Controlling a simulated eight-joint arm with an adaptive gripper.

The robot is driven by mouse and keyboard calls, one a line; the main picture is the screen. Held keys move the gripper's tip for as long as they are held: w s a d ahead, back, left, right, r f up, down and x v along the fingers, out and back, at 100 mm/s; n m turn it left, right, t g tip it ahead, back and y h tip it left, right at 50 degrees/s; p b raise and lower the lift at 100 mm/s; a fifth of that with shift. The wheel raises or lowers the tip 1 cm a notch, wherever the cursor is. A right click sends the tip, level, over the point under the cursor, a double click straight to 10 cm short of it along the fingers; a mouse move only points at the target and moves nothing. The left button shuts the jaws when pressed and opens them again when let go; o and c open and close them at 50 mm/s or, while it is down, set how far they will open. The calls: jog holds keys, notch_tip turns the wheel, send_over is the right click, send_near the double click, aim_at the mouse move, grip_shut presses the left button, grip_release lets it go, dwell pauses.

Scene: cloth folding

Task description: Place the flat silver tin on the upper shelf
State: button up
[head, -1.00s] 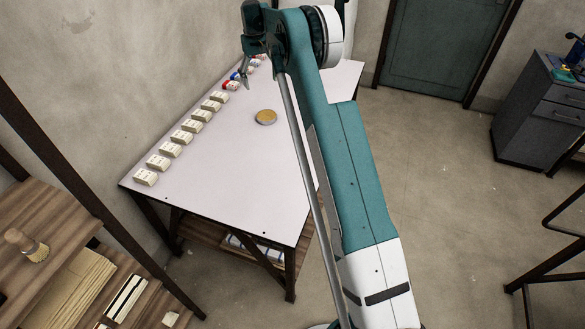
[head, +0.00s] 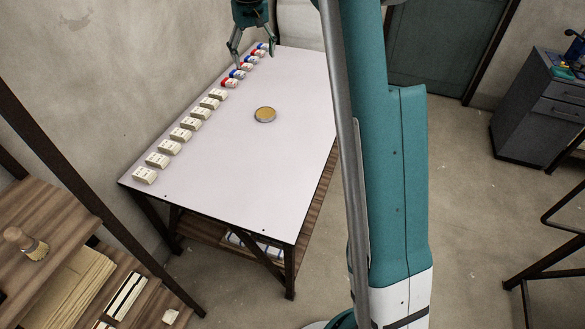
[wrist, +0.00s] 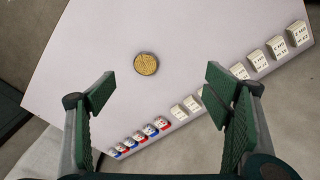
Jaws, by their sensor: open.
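My gripper (head: 251,60) is open and empty, above the far part of the table, in the head view up and left of the tin. In the wrist view my gripper (wrist: 155,92) has its two green pads wide apart, with clear space to the tin.
A row of small white blocks (head: 183,134) and red and blue pieces (head: 237,74) lines the table's left edge. A brush (head: 27,243) stands on the rack. A grey cabinet (head: 540,125) is at the right. The table around the tin is clear.

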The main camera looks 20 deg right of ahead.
jog(key=s+a+r+t, duration=0.1)
jog(key=s+a+r, duration=0.15)
jog(key=s, duration=0.65)
jog(key=s+a+r+t, duration=0.15)
jog(key=s+r, duration=0.25)
jog(key=s, duration=0.6)
jog(key=s+a+r, duration=0.3)
jog(key=s, duration=0.6)
jog(key=s+a+f+t, duration=0.1)
jog(key=s+f, duration=0.3)
jog(key=s, duration=0.5)
jog(key=s+a+f+t, duration=0.1)
jog(key=s+f, duration=0.3)
jog(key=s, duration=0.4)
jog(key=s+a+f+t, duration=0.1)
jog(key=s+f, duration=0.2)
jog(key=s, duration=0.6)
jog(key=shift+s+f, duration=0.35)
jog(key=shift+f, duration=0.05)
jog(key=shift+o, duration=0.5)
